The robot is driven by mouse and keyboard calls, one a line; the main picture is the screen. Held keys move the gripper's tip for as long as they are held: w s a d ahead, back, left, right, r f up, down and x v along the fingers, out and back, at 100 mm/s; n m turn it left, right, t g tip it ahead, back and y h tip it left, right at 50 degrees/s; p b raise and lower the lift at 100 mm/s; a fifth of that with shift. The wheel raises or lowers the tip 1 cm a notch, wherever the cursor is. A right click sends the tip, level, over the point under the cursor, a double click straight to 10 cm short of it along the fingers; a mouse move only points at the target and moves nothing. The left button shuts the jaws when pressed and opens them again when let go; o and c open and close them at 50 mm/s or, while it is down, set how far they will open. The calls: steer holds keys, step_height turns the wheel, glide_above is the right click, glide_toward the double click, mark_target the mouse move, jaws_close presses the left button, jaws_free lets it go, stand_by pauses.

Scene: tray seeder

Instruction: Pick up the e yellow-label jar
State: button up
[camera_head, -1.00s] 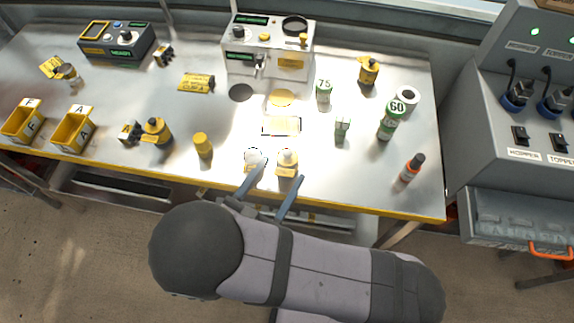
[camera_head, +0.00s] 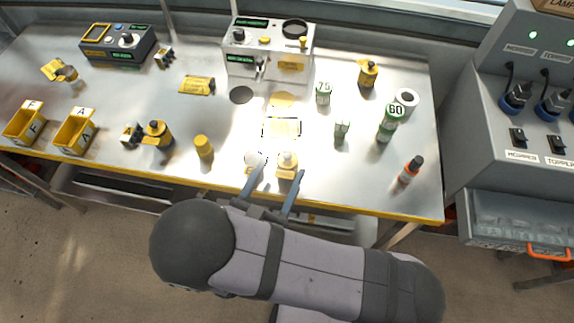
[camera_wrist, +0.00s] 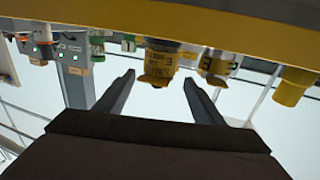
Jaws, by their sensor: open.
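A jar with a yellow label and a pale top (camera_head: 287,162) stands near the front edge of the bench. In the wrist view, which looks upside down, this jar (camera_wrist: 160,62) lies ahead and between the fingertips, its label carrying a letter that looks like an E. A second yellow-labelled jar (camera_head: 252,168) stands just left of it and is partly hidden by a finger. It shows in the wrist view (camera_wrist: 217,65) too. My gripper (camera_head: 283,169) is open and empty, its fingers reaching over the bench edge. Its fingers (camera_wrist: 159,78) are spread wide.
A plain yellow cylinder (camera_head: 203,148) stands left of the jars. An orange-and-dark bottle (camera_head: 411,170) and a green-and-white bottle marked 60 (camera_head: 390,124) stand to the right. The yellow bench edge (camera_head: 350,207) runs below the fingers. Clear bench lies between the jar and the orange-and-dark bottle.

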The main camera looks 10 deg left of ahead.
mark_target(286, 160)
steer(key=shift+p+x, duration=0.5)
steer(key=shift+x, duration=1.45)
steer(key=shift+d, duration=0.1)
steer(key=shift+c, duration=0.6)
steer(key=c, duration=1)
steer(key=shift+r, duration=0.15)
steer(key=shift+r, duration=4.9)
